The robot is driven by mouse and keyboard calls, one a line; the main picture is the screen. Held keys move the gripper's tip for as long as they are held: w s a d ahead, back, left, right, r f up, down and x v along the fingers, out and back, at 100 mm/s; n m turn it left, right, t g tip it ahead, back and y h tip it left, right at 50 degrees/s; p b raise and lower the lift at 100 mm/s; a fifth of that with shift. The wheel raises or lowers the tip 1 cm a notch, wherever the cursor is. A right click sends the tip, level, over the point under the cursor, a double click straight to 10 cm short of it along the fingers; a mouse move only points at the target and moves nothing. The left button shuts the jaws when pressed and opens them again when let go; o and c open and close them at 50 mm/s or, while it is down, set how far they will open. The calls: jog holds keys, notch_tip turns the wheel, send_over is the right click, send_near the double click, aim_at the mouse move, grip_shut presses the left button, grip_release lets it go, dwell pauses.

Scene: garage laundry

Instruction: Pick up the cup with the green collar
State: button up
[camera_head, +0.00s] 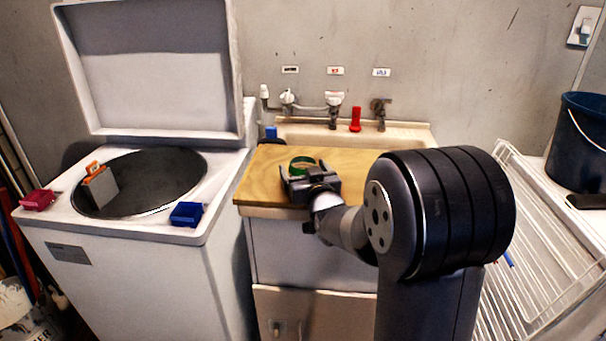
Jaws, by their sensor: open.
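The cup with the green collar (302,162) stands on the wooden board (261,174) over the sink cabinet. Only its green ring-shaped upper part shows clearly; the lower part is hidden behind my gripper. My gripper (306,173) is open, its two fingers pointing away from me toward the cup. The fingertips appear at or beside the cup's near side. I cannot tell whether they touch it or how far the cup is between them.
A washing machine with its lid (150,70) raised stands left, with a red block (38,200) and a blue block (187,214) on its rim. Behind the board are taps, a red object (355,120) and a blue one (271,132). A wire rack (545,245) and dark bucket (585,140) are right.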

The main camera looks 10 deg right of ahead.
jog(key=shift+w, duration=0.55)
jog(key=shift+c, duration=0.4)
jog(key=c, duration=0.9)
jog(key=shift+c, duration=0.2)
